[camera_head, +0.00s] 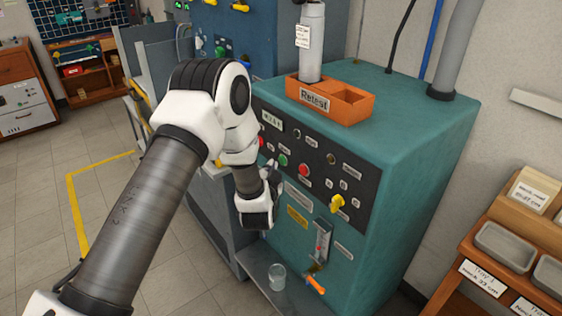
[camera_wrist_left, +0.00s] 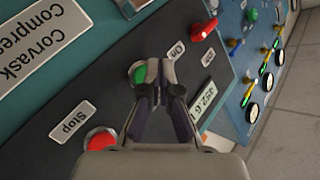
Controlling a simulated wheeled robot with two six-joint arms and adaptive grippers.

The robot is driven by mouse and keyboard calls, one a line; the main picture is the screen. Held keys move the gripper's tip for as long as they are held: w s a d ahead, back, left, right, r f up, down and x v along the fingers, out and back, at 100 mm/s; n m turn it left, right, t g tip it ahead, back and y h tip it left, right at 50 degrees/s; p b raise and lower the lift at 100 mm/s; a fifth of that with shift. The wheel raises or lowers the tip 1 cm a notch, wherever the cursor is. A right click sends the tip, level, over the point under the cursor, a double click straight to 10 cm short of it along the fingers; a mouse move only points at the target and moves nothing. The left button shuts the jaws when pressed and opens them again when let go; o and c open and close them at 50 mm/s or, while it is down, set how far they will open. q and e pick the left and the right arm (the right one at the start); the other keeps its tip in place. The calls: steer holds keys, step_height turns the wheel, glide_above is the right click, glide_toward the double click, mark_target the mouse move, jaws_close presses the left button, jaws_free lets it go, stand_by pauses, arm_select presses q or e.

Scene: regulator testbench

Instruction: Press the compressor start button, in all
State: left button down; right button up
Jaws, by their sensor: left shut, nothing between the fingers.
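The teal compressor cabinet (camera_head: 400,150) has a dark control panel on its sloped front. A round green button (camera_head: 283,160) sits on that panel, left of a red button (camera_head: 303,170). In the left wrist view, upside down, the green button (camera_wrist_left: 139,74) shows beside my left fingertips, and the red button (camera_wrist_left: 100,140) has a "Stop" label. My left gripper (camera_head: 272,172) is at the panel's front, just left of and below the green button. In the wrist view its fingers (camera_wrist_left: 160,76) are shut and empty, overlapping the green button's edge. I cannot tell whether they touch it.
A red switch (camera_wrist_left: 204,30) sits farther along the panel. An orange "Retest" tray (camera_head: 364,110) with a grey cylinder (camera_head: 312,42) stands on the cabinet. A yellow knob (camera_head: 337,202) sits lower right on the front. A glass (camera_head: 277,277) stands on the low shelf.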

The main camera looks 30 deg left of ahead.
stand_by(0.6)
arm_select(q)
steer(key=shift+w+d, duration=0.15)
steer(key=shift+w, duration=0.2)
steer(key=shift+w+d, duration=0.2)
steer(key=shift+w, duration=0.25)
stand_by(0.6)
steer(key=shift+s+a, duration=0.35)
steer(key=shift+s, duration=0.45)
steer(key=shift+s+a+p, duration=0.25)
steer(key=shift+s+a, duration=0.05)
steer(key=shift+s, duration=0.5)
steer(key=shift+s+a+p, duration=0.2)
steer(key=shift+s+a, duration=0.15)
steer(key=shift+s, duration=0.4)
steer(key=shift+s+a+p, duration=0.25)
steer(key=shift+s+a, duration=0.05)
steer(key=shift+s, duration=0.5)
